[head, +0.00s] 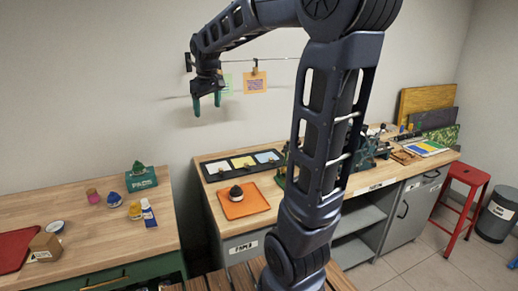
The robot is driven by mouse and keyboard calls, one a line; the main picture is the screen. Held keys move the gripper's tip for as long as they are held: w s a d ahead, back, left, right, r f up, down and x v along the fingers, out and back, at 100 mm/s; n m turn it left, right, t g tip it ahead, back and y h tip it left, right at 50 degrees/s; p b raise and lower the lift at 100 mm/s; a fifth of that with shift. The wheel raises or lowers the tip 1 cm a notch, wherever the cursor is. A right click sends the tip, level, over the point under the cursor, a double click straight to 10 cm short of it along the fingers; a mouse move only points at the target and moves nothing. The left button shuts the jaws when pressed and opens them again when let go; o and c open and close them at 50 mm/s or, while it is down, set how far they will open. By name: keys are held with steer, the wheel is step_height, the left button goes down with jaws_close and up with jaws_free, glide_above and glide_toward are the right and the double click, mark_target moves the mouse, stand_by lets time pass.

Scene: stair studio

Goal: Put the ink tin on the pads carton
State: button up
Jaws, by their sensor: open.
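A green carton marked PADS (143,182) stands at the back right of the left bench, with a small dark green knobbed object (138,168) on its top. A small round tin with a pale top (55,227) sits at the left of that bench; it may be the ink tin, but its label is too small to read. My gripper (206,107) is open and empty, with its green fingers pointing down. It is high in front of the wall, above and to the right of the carton, far from the tin.
Pink (93,196), blue (114,199) and yellow (135,211) small items and a white-blue tube (148,214) stand between tin and carton. A cardboard box (45,246) and red tray (14,247) are front left. The right bench bears an orange tray (259,206). A gap separates the benches.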

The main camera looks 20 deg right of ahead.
steer(key=s+d+f+m, duration=0.2)
steer(key=s+d, duration=0.1)
steer(key=s, duration=0.5)
steer(key=s+d+f+m+t, duration=0.1)
steer(key=s+d+f+m, duration=0.1)
steer(key=s, duration=0.6)
steer(key=s+d+f+m, duration=0.2)
steer(key=s+d+f, duration=0.2)
steer(key=s, duration=0.4)
steer(key=shift+d+t, duration=0.35)
steer(key=shift+t, duration=0.05)
